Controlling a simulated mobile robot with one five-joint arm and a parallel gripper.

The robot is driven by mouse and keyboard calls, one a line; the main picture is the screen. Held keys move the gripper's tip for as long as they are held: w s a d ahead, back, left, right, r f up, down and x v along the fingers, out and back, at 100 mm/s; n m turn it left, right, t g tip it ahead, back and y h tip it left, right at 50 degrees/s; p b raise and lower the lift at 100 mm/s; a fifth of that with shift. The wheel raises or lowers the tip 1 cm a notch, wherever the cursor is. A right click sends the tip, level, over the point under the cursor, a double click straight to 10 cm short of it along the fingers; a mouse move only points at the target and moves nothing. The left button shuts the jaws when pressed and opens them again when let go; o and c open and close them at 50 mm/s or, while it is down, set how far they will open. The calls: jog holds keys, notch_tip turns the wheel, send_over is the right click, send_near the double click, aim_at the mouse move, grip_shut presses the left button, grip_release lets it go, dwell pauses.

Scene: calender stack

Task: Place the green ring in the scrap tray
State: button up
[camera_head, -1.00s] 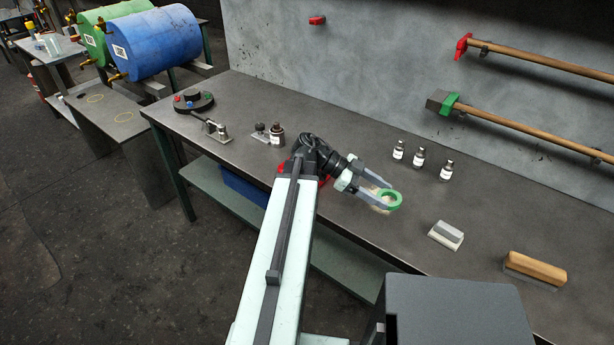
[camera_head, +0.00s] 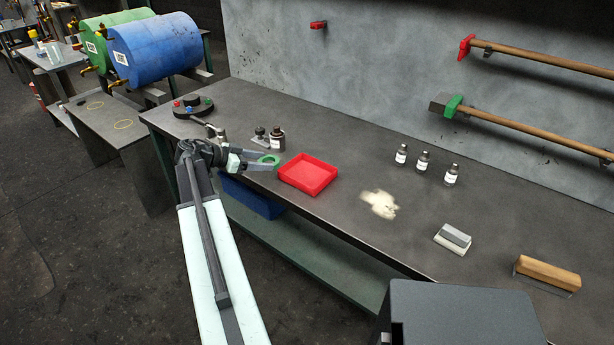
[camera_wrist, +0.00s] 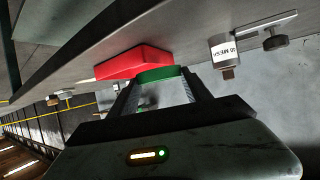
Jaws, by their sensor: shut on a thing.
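The green ring (camera_head: 267,160) is held between the fingertips of my gripper (camera_head: 262,164), which is shut on it. The ring is left of the red scrap tray (camera_head: 308,184) in the head view, apart from it in that view. The tray lies on the bench near its front edge and looks empty. In the wrist view the ring (camera_wrist: 158,74) sits at the fingertips and overlaps part of the red tray (camera_wrist: 132,61) behind it. The gap between ring and bench is hard to judge.
A round dark fixture (camera_head: 193,107) is farther left. A pale spill (camera_head: 379,204) lies right of the tray. Several small bottles (camera_head: 423,162), a grey-white block (camera_head: 453,238) and a wooden brush (camera_head: 541,272) are farther right.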

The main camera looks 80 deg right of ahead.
jog(key=b, duration=0.1)
send_over(306, 174)
jog(key=shift+w+a+f, duration=0.25)
jog(key=shift+w+f, duration=0.1)
jog(key=shift+f, duration=0.35)
jog(key=f+b, duration=0.2)
jog(key=b, duration=0.1)
jog(key=f+b, duration=0.1)
jog(key=f, duration=0.1)
jog(key=shift+s+d, duration=0.1)
jog(key=shift+s, duration=0.15)
jog(key=shift+r, duration=0.25)
jog(key=shift+f, duration=0.2)
jog(key=o, duration=1.1)
